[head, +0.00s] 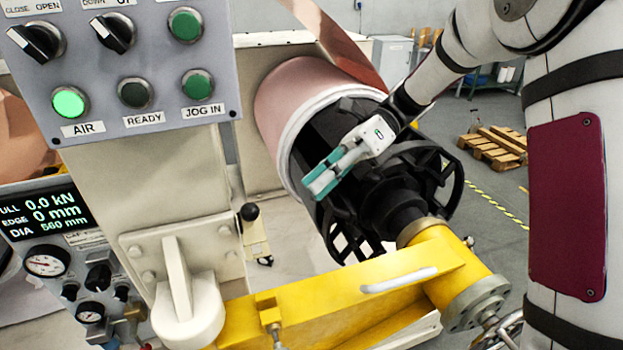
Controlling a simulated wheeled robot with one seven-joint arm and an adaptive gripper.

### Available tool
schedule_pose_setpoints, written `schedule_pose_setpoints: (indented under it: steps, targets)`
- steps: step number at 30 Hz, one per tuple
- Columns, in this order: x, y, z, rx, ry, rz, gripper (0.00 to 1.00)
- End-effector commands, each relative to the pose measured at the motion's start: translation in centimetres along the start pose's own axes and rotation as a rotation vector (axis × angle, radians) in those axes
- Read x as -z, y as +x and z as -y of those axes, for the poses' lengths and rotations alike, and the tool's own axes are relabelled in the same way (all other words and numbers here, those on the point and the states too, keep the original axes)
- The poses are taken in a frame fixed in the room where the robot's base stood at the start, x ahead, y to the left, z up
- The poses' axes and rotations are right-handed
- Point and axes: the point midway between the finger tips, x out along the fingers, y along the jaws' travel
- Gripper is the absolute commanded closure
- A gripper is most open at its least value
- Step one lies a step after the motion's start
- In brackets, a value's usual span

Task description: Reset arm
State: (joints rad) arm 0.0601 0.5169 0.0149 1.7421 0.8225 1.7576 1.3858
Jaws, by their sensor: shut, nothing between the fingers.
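My gripper (322,181) is at the end of my white arm, near the middle of the head view. Its teal fingers are shut with nothing between them. It appears in front of the black hub (375,200) of the copper foil roll (295,88). I cannot tell whether it touches the hub. My arm reaches in from the upper right, bent at the elbow, and hides part of the hub and roll.
A control panel (150,122) with knobs and green buttons stands at the upper left. A display (48,213) and gauges sit below it. A yellow support arm (340,300) crosses the lower middle. A wooden pallet (495,147) lies on open floor at the right.

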Motion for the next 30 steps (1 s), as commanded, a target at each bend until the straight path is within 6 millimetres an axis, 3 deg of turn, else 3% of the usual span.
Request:
schedule_pose_setpoints:
  steps: [10, 14, 20, 30]
  targets:
    - [0.1, 0.0, -0.1, 0.001, -0.004, -0.004, 1.00]
    - [0.2, 0.1, -1.1, 0.039, -0.067, -0.048, 1.00]
    - [1.6, 0.1, -4.5, 0.173, -0.324, -0.246, 1.00]
    - [6.2, -0.8, -9.9, 0.333, -0.842, -0.717, 1.00]
